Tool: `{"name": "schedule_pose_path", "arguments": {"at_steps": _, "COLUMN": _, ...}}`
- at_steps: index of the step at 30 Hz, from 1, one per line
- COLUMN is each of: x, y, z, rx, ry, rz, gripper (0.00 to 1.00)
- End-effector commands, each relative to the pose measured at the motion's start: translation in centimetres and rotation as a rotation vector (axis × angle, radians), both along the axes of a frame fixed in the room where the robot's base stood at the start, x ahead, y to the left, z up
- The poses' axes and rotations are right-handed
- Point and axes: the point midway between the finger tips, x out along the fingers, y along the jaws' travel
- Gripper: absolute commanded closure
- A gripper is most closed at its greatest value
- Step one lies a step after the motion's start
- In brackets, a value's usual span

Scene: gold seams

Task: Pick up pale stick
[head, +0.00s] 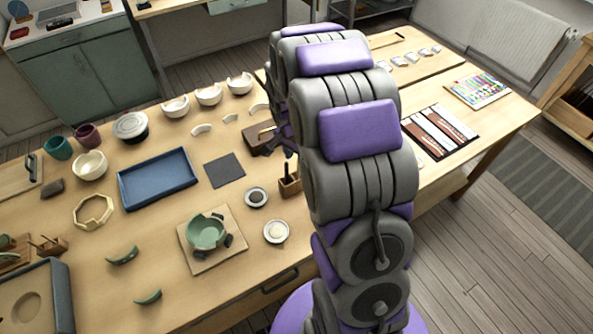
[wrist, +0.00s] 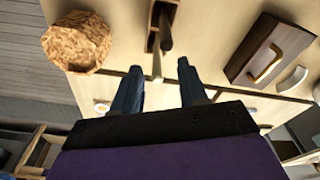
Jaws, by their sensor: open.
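The pale stick (wrist: 157,66) shows in the wrist view, its near end between my gripper's fingertips. Its far end runs to a small wooden holder (wrist: 153,38), beside a darker brown stick (wrist: 166,32). My gripper (wrist: 159,68) is open, with one dark finger on each side of the pale stick and visible gaps on both sides. In the head view the wooden holder (head: 289,186) stands on the table just left of my arm. The sticks are too small there to tell apart, and my arm hides most of my gripper.
In the wrist view, a woven-looking round object (wrist: 77,42) lies left of the holder, and a brown block with a gold handle (wrist: 270,50) lies right. In the head view, a blue tray (head: 157,196), a green broken bowl (head: 206,232) and small dishes (head: 276,231) occupy the table nearby.

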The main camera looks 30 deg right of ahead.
Motion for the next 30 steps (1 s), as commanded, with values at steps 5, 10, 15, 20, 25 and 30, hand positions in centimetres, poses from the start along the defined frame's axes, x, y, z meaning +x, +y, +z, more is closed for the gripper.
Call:
{"name": "schedule_pose_path", "arguments": {"at_steps": 5, "x": 0.0, "y": -0.3, "z": -1.8, "rx": 0.001, "ry": 0.001, "rz": 0.001, "gripper": 0.57}}
{"name": "schedule_pose_path", "arguments": {"at_steps": 10, "x": 0.2, "y": -0.4, "z": -4.4, "rx": -0.001, "ry": 0.002, "rz": 0.001, "gripper": 0.57}}
{"name": "schedule_pose_path", "arguments": {"at_steps": 15, "x": 0.2, "y": -0.4, "z": -5.1, "rx": -0.002, "ry": 0.002, "rz": 0.001, "gripper": 0.57}}
{"name": "schedule_pose_path", "arguments": {"at_steps": 20, "x": 0.2, "y": -0.5, "z": -5.0, "rx": -0.001, "ry": 0.0, "rz": 0.0, "gripper": 0.59}}
{"name": "schedule_pose_path", "arguments": {"at_steps": 25, "x": 0.2, "y": -0.5, "z": -5.0, "rx": -0.001, "ry": 0.0, "rz": 0.0, "gripper": 0.76}}
{"name": "schedule_pose_path", "arguments": {"at_steps": 30, "x": 0.2, "y": -0.5, "z": -5.0, "rx": -0.001, "ry": 0.0, "rz": 0.0, "gripper": 0.92}}
